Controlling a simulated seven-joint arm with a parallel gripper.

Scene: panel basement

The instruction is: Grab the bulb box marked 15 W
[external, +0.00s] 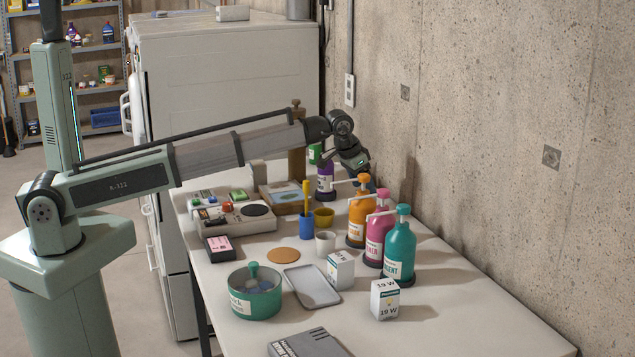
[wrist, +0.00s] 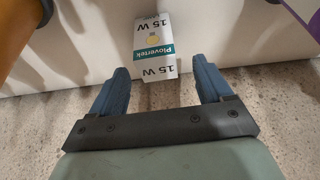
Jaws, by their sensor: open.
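A white and teal bulb box marked 15 W (wrist: 156,47) shows in the wrist view, upside down in the picture. My gripper (wrist: 160,70) is open, with one blue finger on either side of the box's near end. The fingertips look apart from the box; I cannot tell how deep it sits between them. In the external view my gripper (external: 362,172) hangs at the wall side of the table, behind the orange pump bottle (external: 360,222). The 15 W box cannot be made out there. A box marked 19 W (external: 385,300) stands at the front.
Another white box (external: 340,270), its marking unreadable, stands by a grey tray (external: 312,285). Pink (external: 378,238) and teal (external: 399,257) pump bottles stand near the orange one. A purple bottle (external: 325,183) is left of my gripper. The concrete wall (external: 480,130) is close behind.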

